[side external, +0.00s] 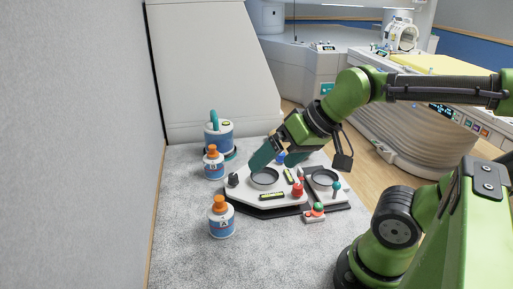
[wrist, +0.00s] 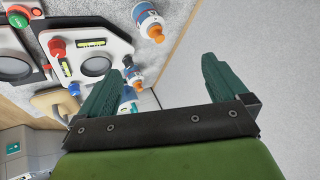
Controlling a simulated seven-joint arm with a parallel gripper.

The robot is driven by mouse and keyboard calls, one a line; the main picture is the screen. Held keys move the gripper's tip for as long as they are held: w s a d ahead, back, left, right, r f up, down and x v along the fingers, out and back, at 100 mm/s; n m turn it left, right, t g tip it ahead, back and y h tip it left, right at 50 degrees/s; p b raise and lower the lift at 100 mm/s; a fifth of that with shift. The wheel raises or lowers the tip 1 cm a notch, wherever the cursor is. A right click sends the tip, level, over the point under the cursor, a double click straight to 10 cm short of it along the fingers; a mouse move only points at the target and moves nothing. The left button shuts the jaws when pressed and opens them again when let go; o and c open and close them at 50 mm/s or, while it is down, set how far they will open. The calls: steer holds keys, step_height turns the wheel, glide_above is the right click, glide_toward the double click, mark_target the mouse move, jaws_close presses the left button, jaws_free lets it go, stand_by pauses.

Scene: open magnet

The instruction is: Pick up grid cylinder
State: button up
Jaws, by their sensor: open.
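No label marks out the grid cylinder, so I cannot tell for certain which object it is. A blue and white cylinder (side external: 218,138) with a teal handle stands at the back of the grey table, left of my gripper. A similar blue and white body shows partly behind a finger in the wrist view. Two blue and white bottles with orange caps, bottle B (side external: 213,168) and bottle A (side external: 222,222), stand in front of it. My gripper (side external: 278,157) is open above the white panel's back part, with nothing between its fingers. It also shows in the wrist view (wrist: 161,66).
The white panel (side external: 246,182) carries round openings, levels and coloured knobs. A small block (side external: 314,217) with a red and green button sits at its front. A wall (side external: 75,150) bounds the left. The front left tabletop (side external: 185,260) is clear.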

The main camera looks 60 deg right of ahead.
steer(key=n+g+h, duration=0.2)
steer(key=n+g, duration=0.1)
glide_toward(215, 154)
steer(key=x, duration=0.4)
steer(key=s+x, duration=0.1)
steer(key=x, duration=0.2)
steer(key=shift+a+f, duration=0.15)
steer(key=shift+a, duration=0.05)
steer(key=shift+w+d+r+x, duration=0.1)
steer(key=shift+w+x, duration=0.1)
steer(key=shift+x, duration=0.8)
steer(key=shift+w+d+r+x, duration=0.1)
steer(key=shift+w+d+x, duration=0.05)
steer(key=shift+x, duration=0.85)
steer(key=shift+w+d+x, duration=0.1)
steer(key=shift+w+x, duration=0.1)
steer(key=shift+x, duration=0.8)
steer(key=shift+c, duration=0.2)
